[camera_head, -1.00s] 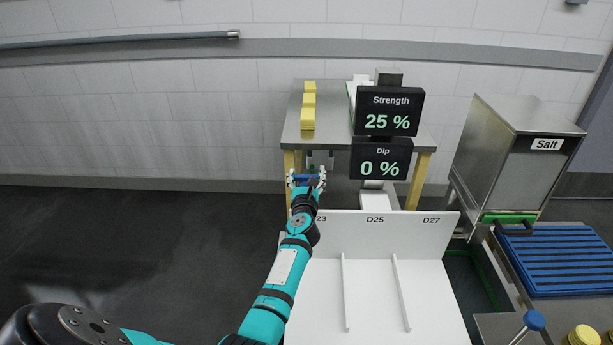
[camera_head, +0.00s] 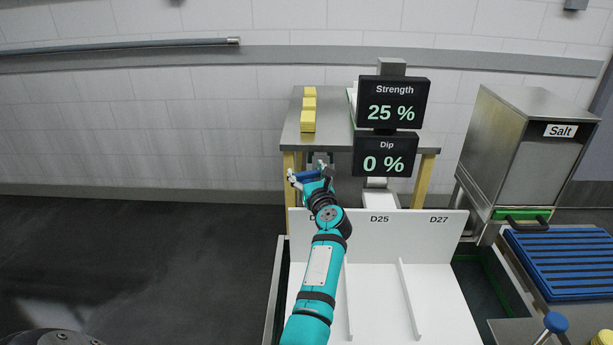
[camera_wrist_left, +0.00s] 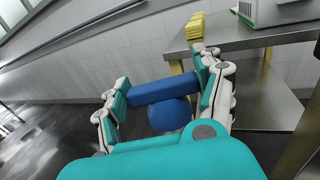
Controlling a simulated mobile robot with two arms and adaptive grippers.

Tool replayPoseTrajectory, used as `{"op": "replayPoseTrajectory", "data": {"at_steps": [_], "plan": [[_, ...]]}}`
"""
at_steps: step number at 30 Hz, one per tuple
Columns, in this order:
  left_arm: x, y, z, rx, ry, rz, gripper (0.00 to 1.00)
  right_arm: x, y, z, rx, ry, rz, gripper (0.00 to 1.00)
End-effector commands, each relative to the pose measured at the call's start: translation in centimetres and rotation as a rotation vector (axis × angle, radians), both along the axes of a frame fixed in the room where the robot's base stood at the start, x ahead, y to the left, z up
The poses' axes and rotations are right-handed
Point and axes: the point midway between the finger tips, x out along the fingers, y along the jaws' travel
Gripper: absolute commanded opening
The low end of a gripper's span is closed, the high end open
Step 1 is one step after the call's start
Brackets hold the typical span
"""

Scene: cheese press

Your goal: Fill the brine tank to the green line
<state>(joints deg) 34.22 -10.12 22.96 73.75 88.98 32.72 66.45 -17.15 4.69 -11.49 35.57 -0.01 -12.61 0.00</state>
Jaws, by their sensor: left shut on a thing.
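My left gripper (camera_head: 311,176) is shut on a blue handle (camera_wrist_left: 163,90), just beyond the tank's back panel and in front of the steel table. In the left wrist view the handle is a bar between the two fingers with a round blue hub below it. What the handle is fixed to is mostly hidden. The brine tank (camera_head: 275,290) lies in front, largely covered by a white divided tray (camera_head: 375,290). Its dark inside shows at the right, with a green line (camera_head: 510,285) along the wall. The liquid level cannot be made out. My right gripper is not in view.
Two displays stand behind the tank: Strength 25 % (camera_head: 393,103) and Dip 0 % (camera_head: 385,155). Yellow blocks (camera_head: 308,120) sit on the steel table (camera_head: 340,130). A Salt bin (camera_head: 525,150), blue slatted rack (camera_head: 562,265) and blue-knobbed lever (camera_head: 556,322) are at the right. The left floor is clear.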

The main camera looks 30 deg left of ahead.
Motion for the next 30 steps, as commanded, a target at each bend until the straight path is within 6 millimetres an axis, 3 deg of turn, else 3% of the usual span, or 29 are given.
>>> {"op": "replayPoseTrajectory", "data": {"at_steps": [1, 6, 17, 30], "plan": [[0.0, 0.0, 0.2, 0.003, -0.001, 0.0, 0.7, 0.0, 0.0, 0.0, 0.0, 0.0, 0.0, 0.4], [0.0, 0.0, 0.1, 0.002, -0.002, -0.001, 0.92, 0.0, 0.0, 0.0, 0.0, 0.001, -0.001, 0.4], [0.1, 0.0, 0.7, 0.0, -0.004, -0.001, 0.92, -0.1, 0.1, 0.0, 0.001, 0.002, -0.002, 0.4], [0.1, 0.0, 8.3, 0.0, -0.005, -0.001, 0.92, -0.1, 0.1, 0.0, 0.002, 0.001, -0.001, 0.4]]}}
